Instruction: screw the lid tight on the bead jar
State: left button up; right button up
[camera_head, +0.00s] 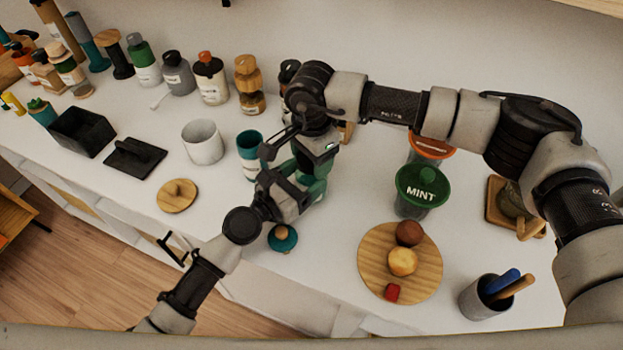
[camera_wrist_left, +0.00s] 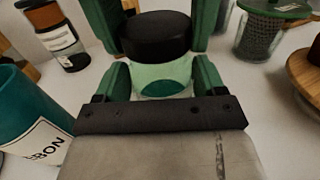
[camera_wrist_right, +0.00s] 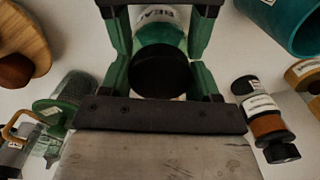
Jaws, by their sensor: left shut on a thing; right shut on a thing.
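The bead jar is mostly hidden between my grippers in the head view. In the left wrist view its pale green body (camera_wrist_left: 150,78) sits between the fingers of my left gripper (camera_wrist_left: 158,84), which is shut on it. Its black lid (camera_wrist_left: 155,36) sits on top of the jar, between the fingers of my right gripper, which is shut on it. In the right wrist view the lid (camera_wrist_right: 160,70) fills the space between the right gripper's fingers (camera_wrist_right: 158,78), with the labelled jar body (camera_wrist_right: 162,24) behind it. I cannot tell how tight the lid is.
A teal cup (camera_head: 249,145) and a white cup (camera_head: 202,143) stand left of the grippers. A round wooden lid (camera_head: 177,196) lies near the front edge. A green-lidded MINT jar (camera_head: 421,188) and a round wooden board (camera_head: 372,262) are to the right. Several bottles line the back left.

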jog(key=m, duration=0.6)
jog(key=shift+m, duration=0.3)
jog(key=m, duration=0.7)
jog(key=o, duration=1.1)
notch_tip(320, 180, up, 12)
jog(key=shift+f, duration=0.1)
pick_arm(q)
jog(key=o, duration=1.8)
